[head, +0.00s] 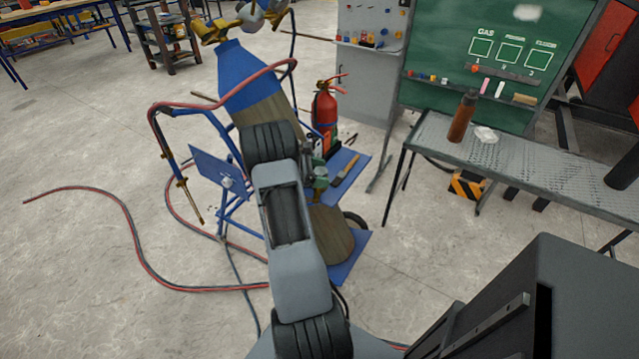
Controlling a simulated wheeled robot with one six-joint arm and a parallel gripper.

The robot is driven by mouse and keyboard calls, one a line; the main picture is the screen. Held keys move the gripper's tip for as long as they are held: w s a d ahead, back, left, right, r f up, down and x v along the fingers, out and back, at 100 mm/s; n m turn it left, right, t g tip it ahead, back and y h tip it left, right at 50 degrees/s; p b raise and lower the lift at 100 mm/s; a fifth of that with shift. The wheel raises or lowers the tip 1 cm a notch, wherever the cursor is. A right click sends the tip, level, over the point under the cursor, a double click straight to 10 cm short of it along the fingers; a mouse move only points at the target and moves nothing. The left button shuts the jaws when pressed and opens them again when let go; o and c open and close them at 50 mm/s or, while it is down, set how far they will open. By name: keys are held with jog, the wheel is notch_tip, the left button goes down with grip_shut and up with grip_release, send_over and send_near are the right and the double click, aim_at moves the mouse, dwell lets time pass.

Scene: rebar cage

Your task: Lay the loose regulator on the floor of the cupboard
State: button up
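My arm rises through the middle of the head view and covers most of its own far end. Small dark and green parts (318,176) show just right of the arm, in front of the gas cylinder trolley. I cannot tell whether they are the loose regulator, my gripper or a cylinder valve. My gripper's fingers cannot be made out. Yellow brass fittings (209,28) show above the blue-topped cylinder (243,72). A red panel with a dark part beside it (598,45) stands at the upper right edge. I cannot tell whether it is the cupboard, and no cupboard floor shows.
A red extinguisher (325,118) stands behind the trolley's blue plate (353,166). Red and blue hoses (137,245) trail over the floor at left. A grey table (540,165) with a brown bottle (462,117) stands right, before a green board (470,45). Floor at left is mostly clear.

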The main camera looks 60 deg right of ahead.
jog(key=c, duration=1.4)
jog(key=shift+r, duration=0.15)
grip_shut()
